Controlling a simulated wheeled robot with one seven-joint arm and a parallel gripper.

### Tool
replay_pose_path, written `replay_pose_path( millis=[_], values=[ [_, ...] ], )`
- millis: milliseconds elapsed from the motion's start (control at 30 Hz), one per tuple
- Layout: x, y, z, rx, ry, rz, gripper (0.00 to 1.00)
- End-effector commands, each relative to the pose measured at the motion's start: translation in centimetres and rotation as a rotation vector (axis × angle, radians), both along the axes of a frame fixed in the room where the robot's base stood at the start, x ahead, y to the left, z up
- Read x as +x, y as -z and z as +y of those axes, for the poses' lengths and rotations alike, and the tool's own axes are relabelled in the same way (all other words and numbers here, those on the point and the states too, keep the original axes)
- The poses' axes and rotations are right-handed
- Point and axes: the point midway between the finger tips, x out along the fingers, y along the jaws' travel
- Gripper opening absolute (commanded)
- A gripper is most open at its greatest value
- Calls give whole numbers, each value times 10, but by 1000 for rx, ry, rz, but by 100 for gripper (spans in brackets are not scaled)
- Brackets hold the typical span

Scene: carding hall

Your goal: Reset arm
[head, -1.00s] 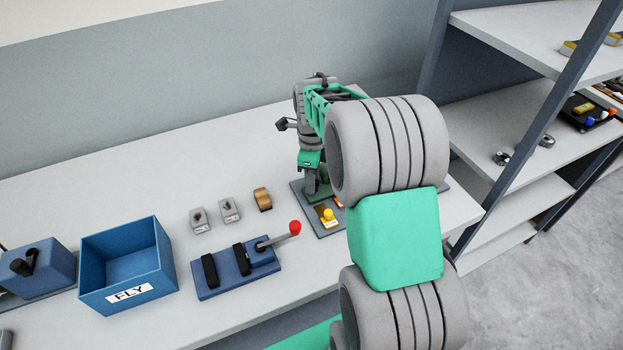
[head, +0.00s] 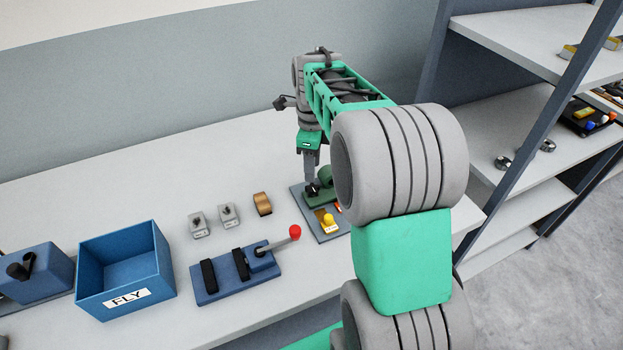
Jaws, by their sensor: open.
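My gripper (head: 311,180) points down over the grey board at the right part of the bench. It is open, and no object shows held in it. Its fingertips are close to a dark knob on a green device (head: 319,192) on that board; I cannot tell whether they touch it. My own arm reaches in from the lower right and hides the right side of the board.
Shelves (head: 530,140) stand at the right. Bench space behind is clear.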

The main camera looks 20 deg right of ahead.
Motion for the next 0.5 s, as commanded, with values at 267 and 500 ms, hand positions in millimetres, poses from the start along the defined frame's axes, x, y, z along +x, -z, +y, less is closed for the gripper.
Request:
replay_pose_path(
  millis=[267,500],
  values=[
    [-1,-11,0,0,0,2,42],
    [-1,-12,1,0,-17,-1,42]
  ],
)
